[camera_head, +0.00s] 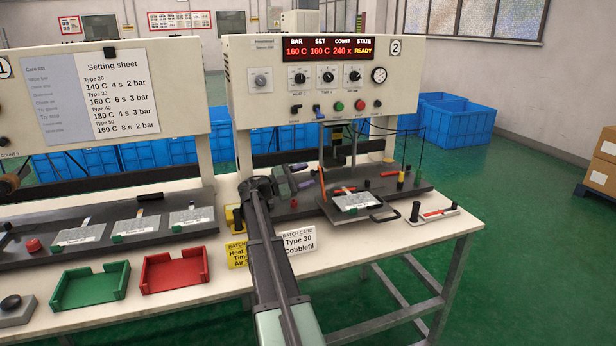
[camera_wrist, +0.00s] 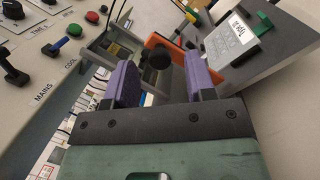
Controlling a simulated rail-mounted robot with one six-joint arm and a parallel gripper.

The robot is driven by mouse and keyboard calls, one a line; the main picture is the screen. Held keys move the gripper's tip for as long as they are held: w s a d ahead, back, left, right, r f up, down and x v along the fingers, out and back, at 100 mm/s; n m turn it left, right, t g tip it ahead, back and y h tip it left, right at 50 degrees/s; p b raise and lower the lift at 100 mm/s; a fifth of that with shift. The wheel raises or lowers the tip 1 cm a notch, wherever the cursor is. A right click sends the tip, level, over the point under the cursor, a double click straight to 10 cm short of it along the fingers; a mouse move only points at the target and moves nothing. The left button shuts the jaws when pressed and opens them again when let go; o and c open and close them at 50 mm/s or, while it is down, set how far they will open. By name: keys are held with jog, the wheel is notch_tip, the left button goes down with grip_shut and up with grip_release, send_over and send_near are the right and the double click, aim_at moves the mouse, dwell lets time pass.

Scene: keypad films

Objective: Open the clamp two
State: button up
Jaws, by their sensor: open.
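Press two (camera_head: 310,80) stands at the right, marked with a 2, its red display reading READY. An orange lever (camera_head: 322,182) stands upright at the left of its fixture plate; I take it to be clamp two's handle. My gripper (camera_head: 299,180) is open, just left of this lever. In the wrist view the orange lever (camera_wrist: 163,42) carries a dark round knob (camera_wrist: 158,57). The knob shows between the purple fingers of my gripper (camera_wrist: 161,68), beyond their tips. I see no contact, and the exact gap is unclear.
A yellow card (camera_head: 237,254) and a white card (camera_head: 299,241) stand at the bench front. Green (camera_head: 89,287) and red (camera_head: 174,270) trays sit left.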

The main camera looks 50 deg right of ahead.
jog(key=b+v, duration=0.1)
jog(key=v, duration=0.8)
jog(key=shift+w+a, duration=0.15)
